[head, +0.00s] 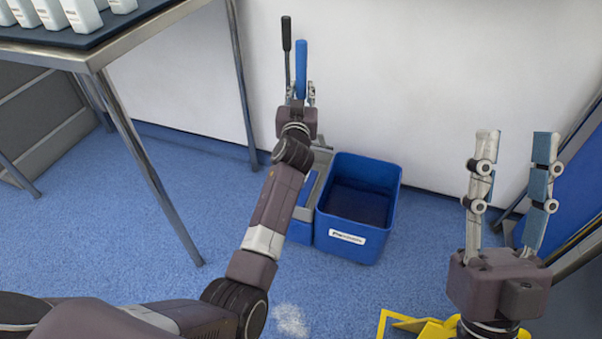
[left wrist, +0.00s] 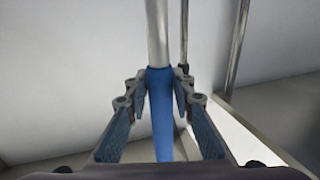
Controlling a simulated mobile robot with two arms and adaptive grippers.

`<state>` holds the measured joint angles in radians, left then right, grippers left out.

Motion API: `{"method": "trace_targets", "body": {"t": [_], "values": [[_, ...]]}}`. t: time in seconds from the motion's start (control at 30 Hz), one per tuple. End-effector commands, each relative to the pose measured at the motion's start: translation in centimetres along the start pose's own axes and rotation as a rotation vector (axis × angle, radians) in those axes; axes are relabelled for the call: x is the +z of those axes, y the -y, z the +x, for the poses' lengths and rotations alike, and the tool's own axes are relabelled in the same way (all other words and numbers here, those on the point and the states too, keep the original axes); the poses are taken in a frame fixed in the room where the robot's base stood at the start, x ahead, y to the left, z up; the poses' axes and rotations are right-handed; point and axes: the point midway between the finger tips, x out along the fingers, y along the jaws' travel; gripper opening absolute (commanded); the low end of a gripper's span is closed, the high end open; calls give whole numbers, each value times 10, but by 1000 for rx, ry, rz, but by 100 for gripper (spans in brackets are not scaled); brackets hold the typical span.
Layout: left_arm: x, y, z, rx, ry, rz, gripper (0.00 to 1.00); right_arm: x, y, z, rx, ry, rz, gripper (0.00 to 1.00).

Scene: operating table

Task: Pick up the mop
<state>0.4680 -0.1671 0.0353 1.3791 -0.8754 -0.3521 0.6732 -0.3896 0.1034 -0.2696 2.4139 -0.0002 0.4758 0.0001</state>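The mop has a blue grip (head: 301,68) that stands upright near the wall in the head view. In the left wrist view its blue grip (left wrist: 161,115) runs up the middle and a pale shaft (left wrist: 157,35) continues above it. My left gripper (head: 299,92) is at the mop handle, its fingers on either side of the blue grip. It also shows in the left wrist view (left wrist: 160,92), where the fingers look open around the handle. Firm contact is not visible. My right gripper (head: 515,145) is open and empty at the right. The mop's lower end is hidden behind my left arm.
A blue bucket (head: 398,215) stands on the floor beside the mop. A second black-topped handle (head: 286,35) rises just left of the blue grip. A metal table (head: 150,38) with white bottles is at upper left. Yellow object (head: 432,328) lies near my right gripper.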

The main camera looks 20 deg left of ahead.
Motion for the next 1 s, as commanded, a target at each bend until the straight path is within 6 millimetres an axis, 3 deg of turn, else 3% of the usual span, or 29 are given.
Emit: {"method": "trace_targets", "body": {"t": [0.17,0.67,1.0], "values": [[0,0,0,0,0,0,1,0,0,0,0,1,0,40],[-8,0,0,1,-7,0,0,6,0,2,0,29,0,40],[-28,0,0,1,-8,-1,0,58,-7,-4,11,274,-15,40]]}}
